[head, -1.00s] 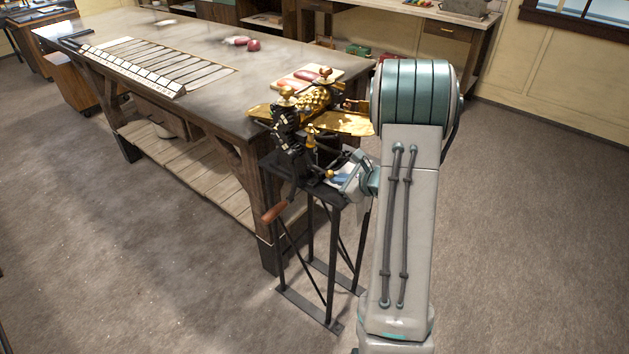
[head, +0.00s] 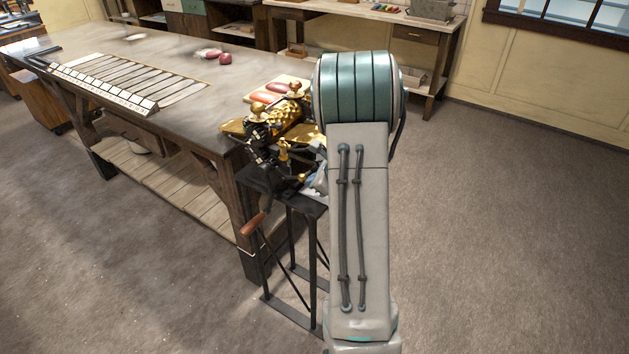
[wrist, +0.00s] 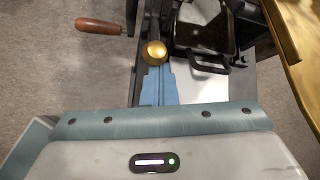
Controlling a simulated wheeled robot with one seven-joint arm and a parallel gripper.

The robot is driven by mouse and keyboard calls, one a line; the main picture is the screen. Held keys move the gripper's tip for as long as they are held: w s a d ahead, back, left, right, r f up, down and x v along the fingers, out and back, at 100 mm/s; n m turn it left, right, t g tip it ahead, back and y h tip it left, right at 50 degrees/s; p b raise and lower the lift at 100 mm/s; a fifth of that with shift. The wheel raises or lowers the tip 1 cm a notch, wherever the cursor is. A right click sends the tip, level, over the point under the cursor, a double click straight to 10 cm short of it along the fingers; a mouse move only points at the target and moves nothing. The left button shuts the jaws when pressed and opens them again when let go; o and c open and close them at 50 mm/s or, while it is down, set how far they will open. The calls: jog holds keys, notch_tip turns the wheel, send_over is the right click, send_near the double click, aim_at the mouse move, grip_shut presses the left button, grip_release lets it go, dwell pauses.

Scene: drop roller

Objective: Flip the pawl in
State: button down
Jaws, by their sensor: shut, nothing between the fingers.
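The drop roller machine (head: 268,150), black with brass rollers and knobs, stands on a black metal stand beside the table. In the wrist view, a brass ball knob (wrist: 154,53) on a dark bar lies just beyond my gripper (wrist: 158,72). My gripper's blue fingers are shut and empty, with their tips at or just under the knob; I cannot tell whether they touch. The pawl cannot be told apart with certainty from the dark parts around the knob. In the head view my arm hides most of the gripper and the machine's right side.
A crank with a wooden handle (head: 252,224) sticks out at the stand's left; it also shows in the wrist view (wrist: 98,27). A black bracket (wrist: 208,60) and a brass sheet (wrist: 298,45) lie right of the knob. The long table (head: 200,125) is behind. Floor at right is clear.

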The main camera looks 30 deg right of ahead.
jog(key=shift+w+a, duration=0.1)
jog(key=shift+a, duration=0.05)
jog(key=f+b, duration=0.1)
jog(key=d+f+b, duration=0.1)
jog(key=s+d+f+b, duration=0.1)
jog(key=f+b, duration=0.1)
jog(key=shift+s+d, duration=0.1)
jog(key=v, duration=1)
jog(key=shift+r, duration=0.6)
jog(key=shift+a, duration=0.2)
